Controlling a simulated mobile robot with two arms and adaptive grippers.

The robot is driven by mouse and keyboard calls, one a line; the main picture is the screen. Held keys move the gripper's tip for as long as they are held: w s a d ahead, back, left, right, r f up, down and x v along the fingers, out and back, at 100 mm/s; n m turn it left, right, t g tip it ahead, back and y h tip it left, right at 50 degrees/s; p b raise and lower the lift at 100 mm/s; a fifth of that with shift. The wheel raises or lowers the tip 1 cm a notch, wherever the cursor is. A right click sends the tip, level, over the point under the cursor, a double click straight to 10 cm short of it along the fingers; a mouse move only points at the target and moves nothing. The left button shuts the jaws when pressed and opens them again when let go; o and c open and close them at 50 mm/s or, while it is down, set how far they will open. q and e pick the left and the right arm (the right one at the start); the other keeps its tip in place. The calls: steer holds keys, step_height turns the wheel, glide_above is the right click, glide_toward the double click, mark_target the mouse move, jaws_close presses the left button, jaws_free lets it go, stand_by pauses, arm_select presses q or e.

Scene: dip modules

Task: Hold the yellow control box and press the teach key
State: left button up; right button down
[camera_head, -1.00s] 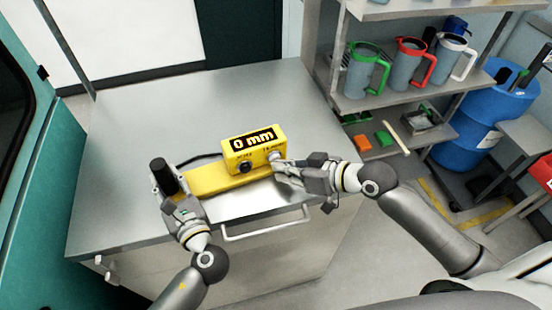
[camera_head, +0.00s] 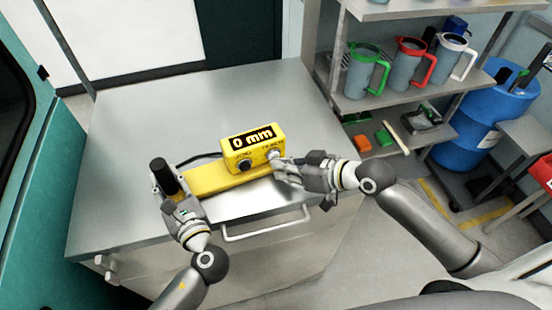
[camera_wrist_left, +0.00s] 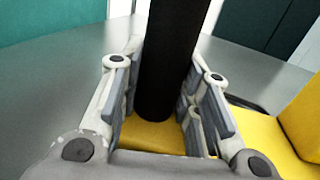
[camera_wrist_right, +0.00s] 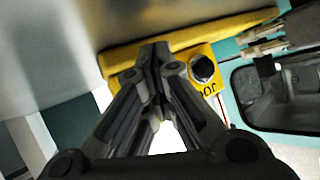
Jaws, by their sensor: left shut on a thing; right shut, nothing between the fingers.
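The yellow control box (camera_head: 254,140) stands on a long yellow base (camera_head: 215,180) and shows "0 mm". A dark round button (camera_head: 244,165) is at its front left. A second button (camera_head: 274,155) at its front right sits under a label too small to read surely. My left gripper (camera_head: 172,192) is shut around the upright black handle (camera_head: 163,175) at the base's left end; the left wrist view shows this handle (camera_wrist_left: 170,70) between the fingers. My right gripper (camera_head: 276,164) is shut and empty, its fingertips at the front right button; contact is unclear. The right wrist view hides that button behind the fingers.
The metal table (camera_head: 130,130) is clear behind and left of the box. A bar handle (camera_head: 265,228) runs along its front edge. A shelf (camera_head: 400,98) at right holds several jugs. A blue barrel (camera_head: 485,125) stands beyond it.

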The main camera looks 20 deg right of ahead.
steer(key=shift+s, duration=0.1)
steer(key=shift+s+d, duration=0.15)
steer(key=shift+s, duration=0.8)
steer(key=shift+s+d, duration=0.2)
steer(key=shift+s, duration=1.05)
steer(key=shift+s+d, duration=0.15)
steer(key=shift+s, duration=1.1)
arm_select(q)
steer(key=o, duration=1.1)
steer(key=shift+c, duration=0.2)
